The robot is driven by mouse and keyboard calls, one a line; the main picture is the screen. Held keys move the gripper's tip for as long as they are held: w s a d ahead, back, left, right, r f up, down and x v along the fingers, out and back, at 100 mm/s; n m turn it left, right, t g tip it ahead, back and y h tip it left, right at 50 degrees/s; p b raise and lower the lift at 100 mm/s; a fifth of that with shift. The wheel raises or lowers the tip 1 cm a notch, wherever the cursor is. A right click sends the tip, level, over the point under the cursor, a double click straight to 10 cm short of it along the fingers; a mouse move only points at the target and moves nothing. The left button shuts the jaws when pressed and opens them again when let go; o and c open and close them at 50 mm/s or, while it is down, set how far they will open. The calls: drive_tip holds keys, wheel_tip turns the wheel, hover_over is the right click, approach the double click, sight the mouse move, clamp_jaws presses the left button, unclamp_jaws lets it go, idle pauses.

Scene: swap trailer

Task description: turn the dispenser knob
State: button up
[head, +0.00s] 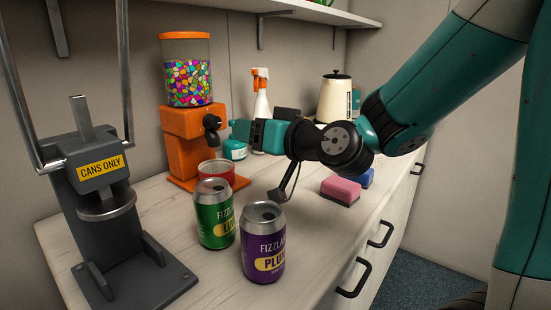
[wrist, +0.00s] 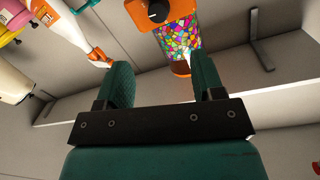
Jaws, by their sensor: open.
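The dispenser (head: 183,138) is orange with a clear hopper of colourful sweets and stands at the back left of the counter. Its black knob (head: 211,122) sticks out from the front. In the wrist view the dispenser appears upside down, with the knob (wrist: 157,11) at the top edge, partly cut off. My gripper (head: 236,130) is just right of the knob in the head view, apart from it as far as I can tell. In the wrist view its two teal fingers (wrist: 161,62) are spread, with nothing between them.
A red cup (head: 216,172) stands at the dispenser's front. A green can (head: 214,214) and a purple can (head: 263,243) stand nearer. A can crusher (head: 104,205) is at left. A spray bottle (head: 261,105), kettle (head: 333,98) and pink sponge (head: 341,190) are behind or below my arm.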

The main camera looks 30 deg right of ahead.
drive_tip(key=shift+b+v, duration=2)
drive_tip(key=shift+v, duration=0.3)
drive_tip(key=shift+c, duration=0.2)
